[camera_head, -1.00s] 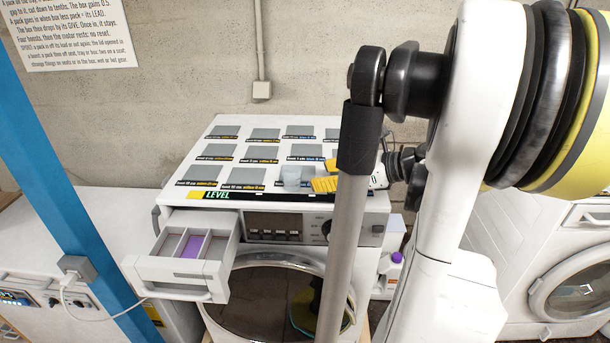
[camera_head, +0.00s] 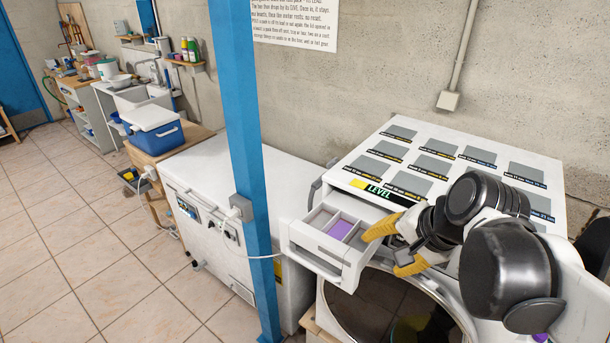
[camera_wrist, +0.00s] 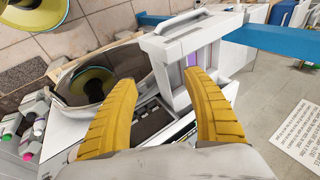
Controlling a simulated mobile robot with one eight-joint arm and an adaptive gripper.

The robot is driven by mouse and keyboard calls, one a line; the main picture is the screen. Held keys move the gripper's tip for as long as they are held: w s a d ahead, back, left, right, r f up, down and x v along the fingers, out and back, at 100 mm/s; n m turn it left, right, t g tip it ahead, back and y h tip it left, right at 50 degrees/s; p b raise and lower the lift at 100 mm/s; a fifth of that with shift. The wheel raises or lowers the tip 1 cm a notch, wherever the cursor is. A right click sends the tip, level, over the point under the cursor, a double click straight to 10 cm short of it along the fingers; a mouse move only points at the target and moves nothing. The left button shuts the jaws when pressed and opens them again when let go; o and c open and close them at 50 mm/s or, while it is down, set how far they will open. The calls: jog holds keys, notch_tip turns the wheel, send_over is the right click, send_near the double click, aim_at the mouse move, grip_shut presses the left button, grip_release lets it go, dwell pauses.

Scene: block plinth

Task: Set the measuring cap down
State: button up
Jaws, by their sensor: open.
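I do not see the measuring cap in either view now; my arm covers part of the washer top in the head view. My gripper (camera_head: 386,254) is open, its yellow fingers spread, in front of the washer's upper front edge beside the pulled-out drawer. In the wrist view my gripper (camera_wrist: 161,78) has nothing between its fingertips. The white washer top (camera_head: 362,187) carries several grey pads with labels. The open drawer (camera_head: 318,262) has compartments, one with a purple floor (camera_head: 340,229), and also shows in the wrist view (camera_wrist: 167,42).
A blue post (camera_head: 250,150) stands left of the drawer. A white chest (camera_head: 225,180) with a cable is behind it. A blue cooler (camera_head: 153,130) and open tiled floor (camera_head: 70,240) lie at the left. Bottles (camera_wrist: 35,130) stand at the wrist view's left.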

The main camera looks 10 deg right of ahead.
jog(key=s+a+n+t+h, duration=0.1)
jog(key=s+a+n, duration=0.2)
jog(key=a+n, duration=0.3)
jog(key=n, duration=0.5)
jog(key=shift+h, duration=0.4)
jog(key=shift+c, duration=0.2)
